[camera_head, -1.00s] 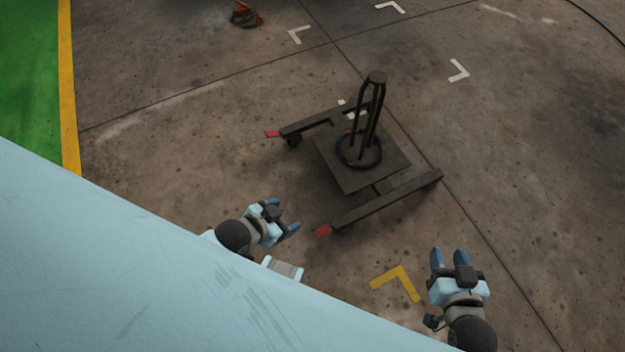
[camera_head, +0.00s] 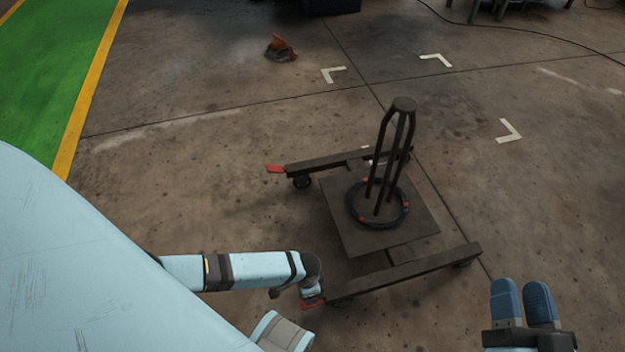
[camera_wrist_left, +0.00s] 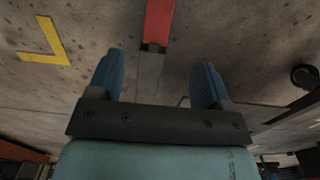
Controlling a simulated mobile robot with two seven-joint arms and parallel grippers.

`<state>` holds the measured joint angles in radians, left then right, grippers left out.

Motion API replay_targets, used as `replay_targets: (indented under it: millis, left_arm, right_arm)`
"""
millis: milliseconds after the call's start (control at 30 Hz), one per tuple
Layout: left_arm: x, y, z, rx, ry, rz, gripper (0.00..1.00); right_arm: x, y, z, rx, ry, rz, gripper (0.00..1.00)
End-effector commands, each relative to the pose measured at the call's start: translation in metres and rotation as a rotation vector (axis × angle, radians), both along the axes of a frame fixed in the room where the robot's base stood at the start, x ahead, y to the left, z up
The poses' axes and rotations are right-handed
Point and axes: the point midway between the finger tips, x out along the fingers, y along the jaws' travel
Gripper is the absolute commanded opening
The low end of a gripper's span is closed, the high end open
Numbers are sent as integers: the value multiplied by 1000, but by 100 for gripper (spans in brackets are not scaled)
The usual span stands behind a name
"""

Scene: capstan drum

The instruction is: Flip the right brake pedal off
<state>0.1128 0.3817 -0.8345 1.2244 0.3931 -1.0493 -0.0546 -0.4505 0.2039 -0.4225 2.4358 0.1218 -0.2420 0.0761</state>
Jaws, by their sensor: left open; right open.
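The dark wheeled capstan cart has a red brake pedal at the left end of each of its two beams. The near pedal, the right one (camera_head: 313,303), is partly covered by my left arm in the head view. In the left wrist view this red pedal (camera_wrist_left: 158,22) lies ahead of my left gripper (camera_wrist_left: 155,80), between the lines of its open blue fingers and apart from them. The other pedal (camera_head: 275,169) is on the far beam. My right gripper (camera_head: 522,300) is open and empty, right of the cart. In the head view the left fingers are mostly hidden.
The cart's plate (camera_head: 345,222) carries a dark post frame (camera_head: 397,140) with a black ring (camera_head: 353,210) around its foot. The near beam (camera_head: 410,273) runs right from the pedal. An orange object (camera_head: 280,48) lies far back. Floor around the cart is clear.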

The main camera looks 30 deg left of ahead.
Motion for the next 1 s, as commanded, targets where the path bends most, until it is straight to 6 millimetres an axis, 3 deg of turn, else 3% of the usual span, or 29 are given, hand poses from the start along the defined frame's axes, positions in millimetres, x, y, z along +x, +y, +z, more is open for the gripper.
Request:
replay_targets:
  millis: [500, 733, 1000]
  left_arm:
    - [0, -1, -102, 0, 0, 0, 72]
    - [0, -1, -129, -1, -2, 0, 72]
    - [-1, -1, -134, -2, -1, 0, 72]
  right_arm:
    - [4, 4, -78, -125, 178, 68, 43]
    - [11, 0, -80, -187, 111, 62, 43]
    - [14, -2, -75, -205, 78, 57, 43]
